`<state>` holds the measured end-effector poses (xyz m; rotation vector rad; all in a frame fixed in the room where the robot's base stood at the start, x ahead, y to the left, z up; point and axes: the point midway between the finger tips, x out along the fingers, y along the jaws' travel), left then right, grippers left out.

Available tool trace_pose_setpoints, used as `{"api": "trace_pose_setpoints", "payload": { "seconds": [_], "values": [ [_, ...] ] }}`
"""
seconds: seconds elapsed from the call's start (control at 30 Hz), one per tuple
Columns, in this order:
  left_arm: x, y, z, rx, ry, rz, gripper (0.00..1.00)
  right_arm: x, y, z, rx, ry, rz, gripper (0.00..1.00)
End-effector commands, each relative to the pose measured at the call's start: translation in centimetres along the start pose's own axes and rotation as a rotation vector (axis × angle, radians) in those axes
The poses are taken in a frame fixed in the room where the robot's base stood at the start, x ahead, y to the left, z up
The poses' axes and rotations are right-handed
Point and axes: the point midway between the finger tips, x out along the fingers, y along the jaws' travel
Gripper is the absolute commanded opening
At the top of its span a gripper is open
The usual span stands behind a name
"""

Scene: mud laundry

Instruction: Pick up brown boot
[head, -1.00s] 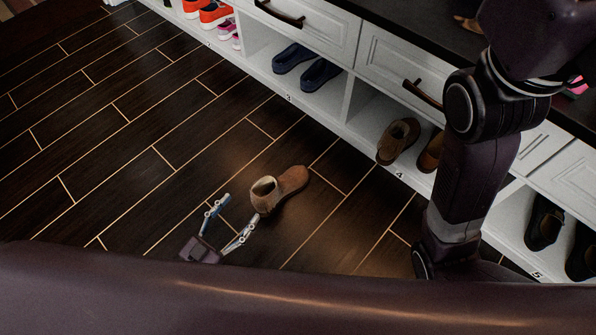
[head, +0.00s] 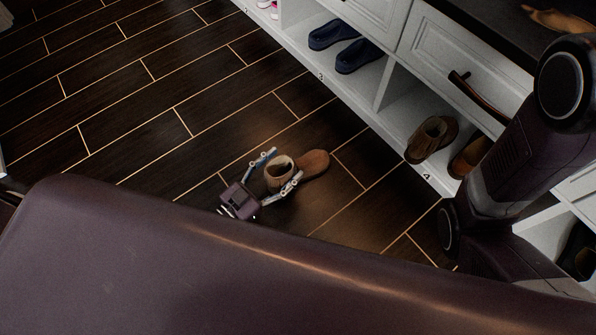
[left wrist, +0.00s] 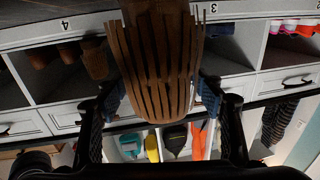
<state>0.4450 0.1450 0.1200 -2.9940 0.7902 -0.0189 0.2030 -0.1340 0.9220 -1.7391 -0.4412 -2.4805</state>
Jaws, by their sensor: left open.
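The brown boot (head: 314,164) lies on the dark plank floor in the head view, its sole down and its toe to the right. My left gripper (head: 281,171) is open, with one finger on each side of the boot's shaft. In the left wrist view the boot (left wrist: 158,60) fills the middle, between the two fingers (left wrist: 158,88). I cannot tell whether the fingers touch it. My right gripper is not in view; only my right arm shows at the right.
A white shoe cabinet (head: 393,95) runs along the right. The floor (head: 120,115) left of the boot is clear.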

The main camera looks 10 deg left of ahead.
Motion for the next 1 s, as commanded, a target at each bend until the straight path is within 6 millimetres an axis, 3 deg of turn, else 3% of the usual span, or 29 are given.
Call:
{"api": "trace_pose_setpoints", "payload": {
  "seconds": [0.27, 0.83, 1.0],
  "values": [
    [0.23, 0.03, -0.05, 0.0, 0.0, 0.0, 0.62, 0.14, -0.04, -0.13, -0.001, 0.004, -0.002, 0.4],
    [0.19, -0.01, -0.01, 0.0, -0.001, 0.0, 0.0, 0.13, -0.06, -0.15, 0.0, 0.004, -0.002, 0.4],
    [0.23, -0.05, -0.12, 0.0, 0.002, -0.001, 0.0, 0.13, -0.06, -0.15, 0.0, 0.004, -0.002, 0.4]
  ]
}}
